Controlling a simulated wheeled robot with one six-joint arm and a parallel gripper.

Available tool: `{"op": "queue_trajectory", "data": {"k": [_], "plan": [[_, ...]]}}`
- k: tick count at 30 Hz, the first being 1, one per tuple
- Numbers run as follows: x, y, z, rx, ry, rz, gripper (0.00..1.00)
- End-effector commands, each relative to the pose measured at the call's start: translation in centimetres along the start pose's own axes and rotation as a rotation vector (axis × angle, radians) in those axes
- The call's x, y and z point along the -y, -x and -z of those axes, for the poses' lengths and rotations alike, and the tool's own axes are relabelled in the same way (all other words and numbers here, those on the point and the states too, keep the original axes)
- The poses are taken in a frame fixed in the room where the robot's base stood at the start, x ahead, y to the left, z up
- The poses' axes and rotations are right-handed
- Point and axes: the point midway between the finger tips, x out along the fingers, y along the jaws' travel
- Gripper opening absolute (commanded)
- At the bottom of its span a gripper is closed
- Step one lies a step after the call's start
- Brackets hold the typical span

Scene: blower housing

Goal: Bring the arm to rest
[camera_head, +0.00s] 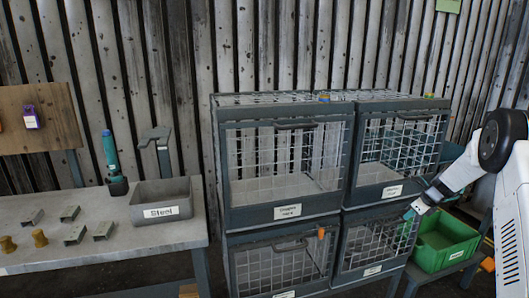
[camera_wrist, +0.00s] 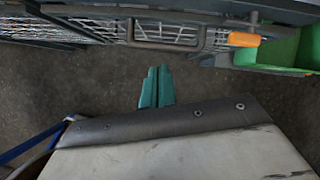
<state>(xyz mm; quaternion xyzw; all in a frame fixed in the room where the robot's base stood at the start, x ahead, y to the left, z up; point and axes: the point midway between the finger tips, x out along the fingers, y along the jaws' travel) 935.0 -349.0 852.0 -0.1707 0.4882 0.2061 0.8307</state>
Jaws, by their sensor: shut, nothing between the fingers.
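My arm (camera_head: 462,172) reaches in from the right edge of the head view, bent and angled down to the left. My gripper (camera_head: 409,214) shows small there, in front of the lower right wire cage (camera_head: 375,243). In the wrist view my gripper (camera_wrist: 155,88) shows as two teal fingers lying together over the dark floor. It is shut, with nothing between the fingers. I cannot tell from the head view how far it is from the cage door.
A green bin (camera_head: 446,243) stands right of the cages, below my arm. The upper left cage (camera_head: 285,163) is closed. A grey workbench (camera_head: 100,250) at left bears a box labelled Steel (camera_head: 160,203), a teal tool (camera_head: 112,160) and several small metal parts.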

Motion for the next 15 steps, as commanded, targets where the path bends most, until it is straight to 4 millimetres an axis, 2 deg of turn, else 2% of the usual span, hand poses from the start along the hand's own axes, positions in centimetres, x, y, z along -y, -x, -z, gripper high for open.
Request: {"op": "queue_trajectory", "data": {"k": [2, 5, 11, 15], "plan": [[-2.4, -0.3, 1.6, -0.034, 0.135, -0.067, 0.00], [-5.5, 1.3, 2.3, -0.058, 0.331, -0.141, 0.00], [-12.5, 6.7, 1.8, -0.073, 0.744, -0.283, 0.00], [-18.3, 11.8, 1.1, -0.066, 1.049, -0.381, 0.00]]}}
